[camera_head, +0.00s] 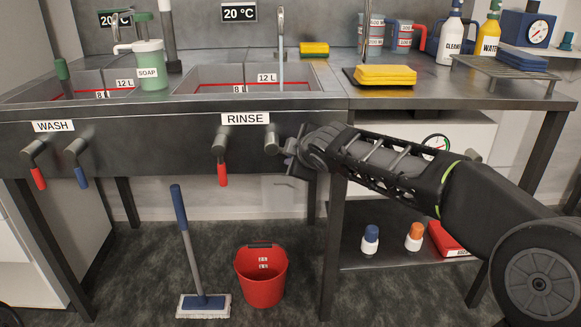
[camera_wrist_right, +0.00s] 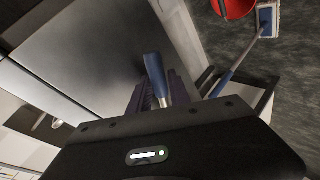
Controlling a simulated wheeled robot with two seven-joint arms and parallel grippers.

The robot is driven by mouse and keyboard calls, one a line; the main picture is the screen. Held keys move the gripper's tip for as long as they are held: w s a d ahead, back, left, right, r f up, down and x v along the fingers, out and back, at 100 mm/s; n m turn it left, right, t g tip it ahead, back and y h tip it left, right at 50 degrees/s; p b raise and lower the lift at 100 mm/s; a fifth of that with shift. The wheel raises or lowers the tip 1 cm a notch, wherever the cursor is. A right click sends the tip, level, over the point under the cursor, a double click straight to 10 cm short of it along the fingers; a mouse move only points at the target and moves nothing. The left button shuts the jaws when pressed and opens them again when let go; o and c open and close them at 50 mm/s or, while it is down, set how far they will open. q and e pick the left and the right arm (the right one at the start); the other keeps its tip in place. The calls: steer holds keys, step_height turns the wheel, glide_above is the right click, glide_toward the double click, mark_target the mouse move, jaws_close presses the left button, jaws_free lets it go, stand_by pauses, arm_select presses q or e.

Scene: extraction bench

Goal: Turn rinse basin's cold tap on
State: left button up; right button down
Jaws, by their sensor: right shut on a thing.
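The rinse basin (camera_head: 190,88) is marked by the RINSE label (camera_head: 245,119) on the bench front. Its cold tap (camera_head: 271,141) sits right of the red-handled hot tap (camera_head: 221,148), which hangs down. My right gripper (camera_head: 294,158) is at the cold tap and hides its handle in the head view. In the right wrist view the blue handle (camera_wrist_right: 154,70) stands between the fingers of my right gripper (camera_wrist_right: 163,92), which is shut on it. A thin pale column (camera_head: 281,72), looking like running water, drops from the rinse spout (camera_head: 281,22) into the basin. My left gripper is not in view.
The wash taps, red (camera_head: 38,178) and blue (camera_head: 81,177), hang down at the left. A red bucket (camera_head: 261,280) and a mop (camera_head: 190,260) stand on the floor below. The bench leg (camera_head: 333,240) is below my right arm.

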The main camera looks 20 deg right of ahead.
steer(key=shift+d+r+n+g+h, duration=0.15)
steer(key=shift+r+n+g+h, duration=0.15)
steer(key=shift+r+n+h, duration=0.45)
steer(key=shift+f, duration=0.1)
steer(key=c, duration=1.5)
jaws_free()
steer(key=shift+s, duration=0.1)
steer(key=p+v, duration=0.1)
steer(key=v, duration=0.6)
steer(key=shift+s+r+p, duration=0.2)
steer(key=shift+s+p, duration=0.05)
steer(key=shift+p, duration=0.15)
